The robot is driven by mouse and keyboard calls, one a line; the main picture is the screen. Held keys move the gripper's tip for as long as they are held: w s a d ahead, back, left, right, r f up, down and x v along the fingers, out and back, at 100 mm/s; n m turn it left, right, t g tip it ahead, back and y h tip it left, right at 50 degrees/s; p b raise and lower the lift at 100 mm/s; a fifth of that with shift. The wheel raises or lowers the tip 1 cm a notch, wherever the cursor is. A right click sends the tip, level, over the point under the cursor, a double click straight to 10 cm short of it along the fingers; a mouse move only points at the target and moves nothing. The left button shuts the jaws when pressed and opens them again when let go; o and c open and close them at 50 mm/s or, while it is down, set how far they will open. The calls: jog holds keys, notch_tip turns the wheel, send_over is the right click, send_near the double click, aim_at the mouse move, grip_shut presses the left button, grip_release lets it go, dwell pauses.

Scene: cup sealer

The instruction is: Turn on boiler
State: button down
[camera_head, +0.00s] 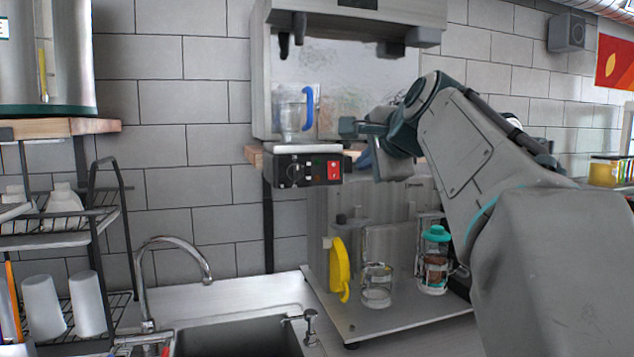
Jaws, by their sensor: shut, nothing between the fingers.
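A steel cylinder with a sight glass (70,60), possibly the boiler, stands on a wooden shelf at the upper left. A tall grey-white machine (260,80) in the upper middle has a black control panel (305,180) with knobs and a red switch (334,170). Which of the two is the boiler I cannot tell for sure. My gripper (349,128) is shut and empty. It points left, above and slightly right of the red switch, apart from it. The switch is in plain view; its on or off position is too small to read.
A clear jug with a blue handle (296,116) sits above the panel. Below are a yellow handle (340,268), a glass jar (376,285) and a teal-lidded jar (436,262) on a metal stand. A sink (240,335) and tap (143,285) lie at the lower left, beside a cup rack (95,225).

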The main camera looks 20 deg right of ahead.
aim_at(334, 178)
jog(key=p+x, duration=0.1)
jog(key=x, duration=0.3)
jog(key=p+x, duration=0.1)
jog(key=x, duration=0.4)
jog(key=r+p+x, duration=0.1)
jog(key=x, duration=0.4)
jog(key=shift+w+r, duration=0.1)
jog(key=shift+w, duration=0.1)
